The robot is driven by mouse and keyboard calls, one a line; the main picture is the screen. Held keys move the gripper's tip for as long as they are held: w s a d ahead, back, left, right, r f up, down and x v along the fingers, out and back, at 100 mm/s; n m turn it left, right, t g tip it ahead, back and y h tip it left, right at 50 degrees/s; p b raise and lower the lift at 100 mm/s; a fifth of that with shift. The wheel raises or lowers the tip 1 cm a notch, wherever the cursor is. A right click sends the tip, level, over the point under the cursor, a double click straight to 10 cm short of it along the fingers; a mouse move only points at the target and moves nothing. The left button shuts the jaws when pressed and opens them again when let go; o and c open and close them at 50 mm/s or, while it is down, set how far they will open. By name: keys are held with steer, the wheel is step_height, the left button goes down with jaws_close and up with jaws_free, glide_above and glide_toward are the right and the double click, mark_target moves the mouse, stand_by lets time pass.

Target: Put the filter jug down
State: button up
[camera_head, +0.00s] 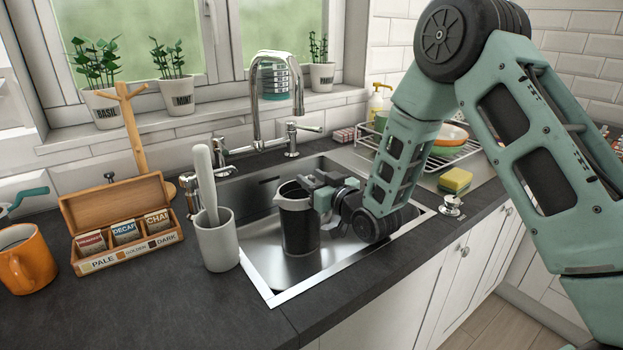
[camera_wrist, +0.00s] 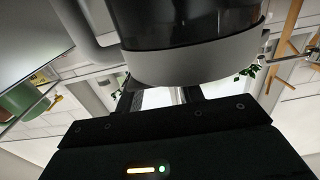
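The filter jug (camera_head: 300,225) is dark-bodied with a grey rim. It is upright inside the sink basin (camera_head: 262,262), and its base appears to be on the basin floor. In the wrist view the jug (camera_wrist: 190,25) fills the top, close to the camera, with its pale rim band across the middle. My gripper (camera_head: 318,190) is at the jug's upper right side in the head view. In the wrist view my gripper (camera_wrist: 160,97) has its fingers apart, with background showing between them. Contact with the jug's handle is not clear.
A grey cup (camera_head: 215,245) holding a pale rod stands by the basin's left edge. The tap (camera_head: 255,95) arches behind the jug. A tea box (camera_head: 125,250) and an orange mug (camera_head: 27,262) are at left. A dish rack (camera_head: 465,150) and sponge (camera_head: 455,180) are at right.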

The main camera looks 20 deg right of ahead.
steer(key=b+v, duration=0.1)
steer(key=v, duration=0.5)
steer(key=shift+s, duration=0.3)
steer(key=shift+d, duration=0.15)
